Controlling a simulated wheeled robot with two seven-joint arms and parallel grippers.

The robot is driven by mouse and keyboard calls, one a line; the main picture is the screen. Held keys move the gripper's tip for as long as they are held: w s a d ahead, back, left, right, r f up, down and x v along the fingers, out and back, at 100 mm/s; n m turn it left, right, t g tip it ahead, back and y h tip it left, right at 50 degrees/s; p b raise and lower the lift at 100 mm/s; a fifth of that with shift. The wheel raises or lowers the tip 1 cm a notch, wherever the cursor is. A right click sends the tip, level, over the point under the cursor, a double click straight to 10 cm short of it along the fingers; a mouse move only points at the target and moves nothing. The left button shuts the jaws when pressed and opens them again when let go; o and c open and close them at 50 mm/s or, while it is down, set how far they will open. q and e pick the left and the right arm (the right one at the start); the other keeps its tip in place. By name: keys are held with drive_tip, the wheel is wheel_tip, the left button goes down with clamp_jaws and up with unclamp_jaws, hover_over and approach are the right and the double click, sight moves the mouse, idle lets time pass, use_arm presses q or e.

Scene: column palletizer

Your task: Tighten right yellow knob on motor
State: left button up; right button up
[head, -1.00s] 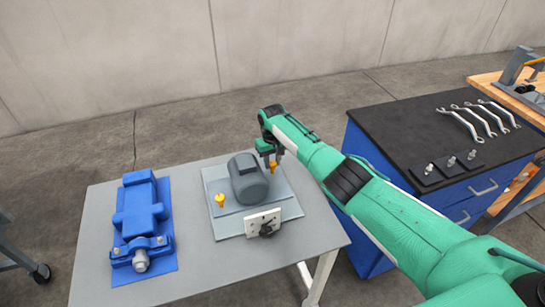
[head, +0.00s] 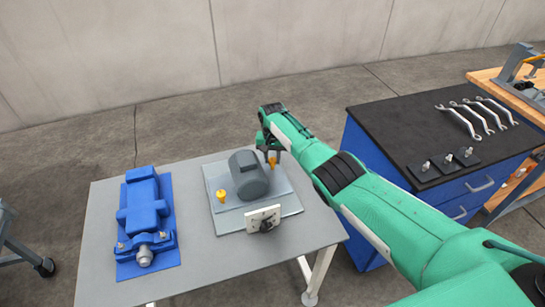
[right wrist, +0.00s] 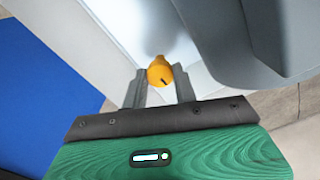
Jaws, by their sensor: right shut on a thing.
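A grey motor (head: 248,177) stands on a light plate (head: 287,207) on the grey table. The right yellow knob (head: 272,161) is at its right side, partly hidden by my right gripper (head: 271,153). In the right wrist view the yellow knob (right wrist: 160,73) sits between the two fingers of my right gripper (right wrist: 160,88), which is shut on it. A second yellow knob (head: 221,195) stands left of the motor, clear of the gripper. My left gripper is not in view.
A blue machine (head: 145,215) sits on the left of the table (head: 205,260). A small white plate with a dark knob (head: 264,219) is in front of the motor. The blue cabinet (head: 385,185) with wrenches (head: 465,121) on top stands right, beyond my arm.

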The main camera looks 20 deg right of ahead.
sight(273, 159)
drive_tip(key=shift+w+r, duration=0.1)
drive_tip(key=shift+r, duration=0.05)
drive_tip(key=o, duration=1)
drive_tip(key=shift+c, duration=0.2)
drive_tip(key=shift+r, duration=0.5)
wheel_tip(273, 159, up, 13)
drive_tip(key=shift+f, duration=0.15)
